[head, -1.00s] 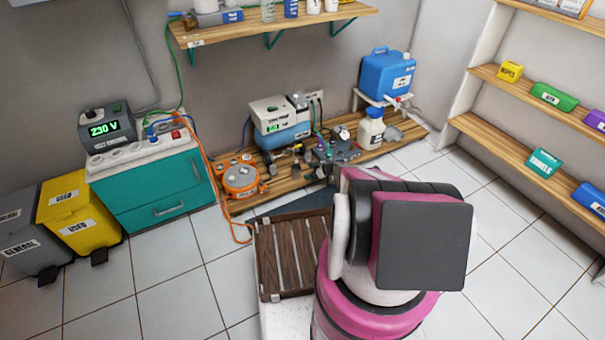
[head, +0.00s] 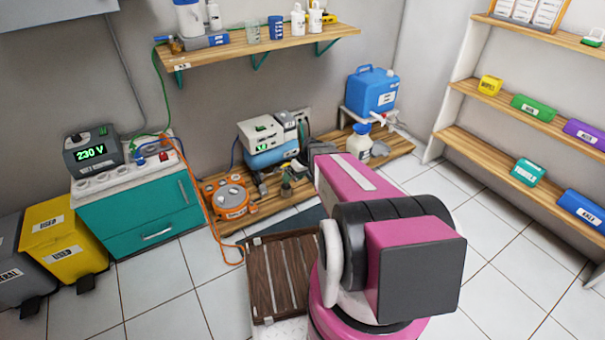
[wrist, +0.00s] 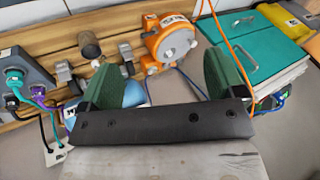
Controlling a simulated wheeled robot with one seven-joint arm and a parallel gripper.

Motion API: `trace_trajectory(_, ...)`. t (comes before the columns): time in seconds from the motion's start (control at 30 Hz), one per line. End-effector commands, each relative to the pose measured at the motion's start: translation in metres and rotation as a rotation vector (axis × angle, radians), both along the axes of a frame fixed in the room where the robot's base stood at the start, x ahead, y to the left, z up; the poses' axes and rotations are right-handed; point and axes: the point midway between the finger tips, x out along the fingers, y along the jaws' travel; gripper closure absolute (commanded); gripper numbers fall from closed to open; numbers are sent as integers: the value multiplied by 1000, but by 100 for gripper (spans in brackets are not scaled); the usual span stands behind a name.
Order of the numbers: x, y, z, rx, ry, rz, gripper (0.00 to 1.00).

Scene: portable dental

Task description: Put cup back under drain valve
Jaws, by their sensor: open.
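My gripper (wrist: 160,80) is open in the wrist view, its two green fingers wide apart with nothing held between them. Beyond the fingers is the wooden bench (wrist: 130,28). A small grey-brown cup-like piece (wrist: 88,44) is on the bench, up and left of the fingers. Grey metal fittings (wrist: 126,56) are beside it; I cannot tell which is the drain valve. In the head view the fittings area (head: 286,186) is small and partly hidden by my arm, and my gripper is not clear there.
The orange round unit (wrist: 170,42) with a hose is right of the fittings. A blue and white machine (head: 268,142) stands at the wall, near a white bottle (head: 360,142) and blue canister (head: 372,90). A teal cabinet (head: 140,215) is at left. The tiled floor (head: 160,290) has free room.

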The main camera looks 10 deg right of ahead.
Motion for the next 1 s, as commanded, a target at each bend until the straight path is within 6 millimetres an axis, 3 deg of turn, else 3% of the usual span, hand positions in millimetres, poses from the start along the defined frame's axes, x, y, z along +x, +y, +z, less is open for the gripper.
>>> trace_trajectory(0.03,-33,6,32,-60,37,-45,11)
trace_trajectory(0.2,-96,6,98,-272,133,-252,11)
trace_trajectory(0.4,-145,-1,148,-442,152,-467,11)
trace_trajectory(0.57,-156,-5,162,-493,147,-547,11)
trace_trajectory(1.0,-155,-6,162,-498,149,-556,11)
